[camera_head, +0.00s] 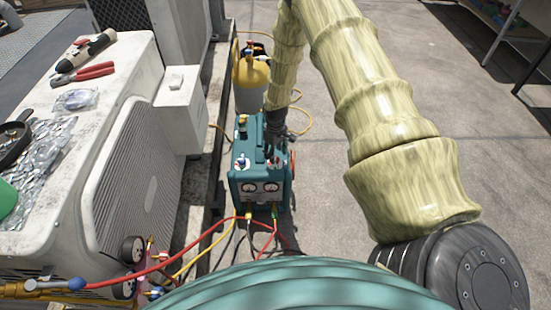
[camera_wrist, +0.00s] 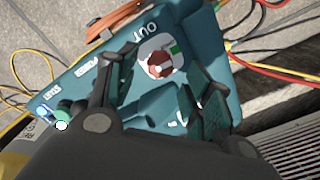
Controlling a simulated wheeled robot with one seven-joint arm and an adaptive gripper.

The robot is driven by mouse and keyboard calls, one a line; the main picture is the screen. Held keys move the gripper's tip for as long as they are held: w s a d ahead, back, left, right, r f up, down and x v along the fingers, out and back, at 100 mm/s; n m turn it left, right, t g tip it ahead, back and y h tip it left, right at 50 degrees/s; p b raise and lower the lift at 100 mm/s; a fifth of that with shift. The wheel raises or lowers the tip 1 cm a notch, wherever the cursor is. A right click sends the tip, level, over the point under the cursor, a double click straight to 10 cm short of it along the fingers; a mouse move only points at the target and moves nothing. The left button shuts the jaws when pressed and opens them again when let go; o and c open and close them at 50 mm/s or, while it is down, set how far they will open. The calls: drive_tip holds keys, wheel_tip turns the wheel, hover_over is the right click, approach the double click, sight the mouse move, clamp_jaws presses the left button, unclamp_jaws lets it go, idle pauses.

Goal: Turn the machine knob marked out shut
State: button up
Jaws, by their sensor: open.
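The teal machine (camera_head: 246,184) stands on the ground in the middle of the head view, with two gauges on its front. In the wrist view its top panel (camera_wrist: 95,72) fills the middle. The letters OUT appear upside down beside a red knob (camera_wrist: 159,66) with a white surround and a green mark by it. My gripper (camera_wrist: 163,62) is open, with one dark finger on each side of the red knob in the picture. I cannot tell whether either finger touches it. In the head view my gripper (camera_head: 272,145) is over the machine's top, and it hides the OUT knob.
Another knob with a blue top (camera_head: 241,161) sits on the machine's left side. A yellow cylinder (camera_head: 252,75) stands behind the machine. Red and yellow hoses (camera_head: 180,262) run from its front. A white condenser (camera_head: 135,185) carrying tools stands left; open paving (camera_head: 335,190) lies right.

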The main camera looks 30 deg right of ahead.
drive_tip(key=shift+f, duration=1.65)
drive_tip(key=shift+c, duration=0.2)
drive_tip(key=c, duration=1)
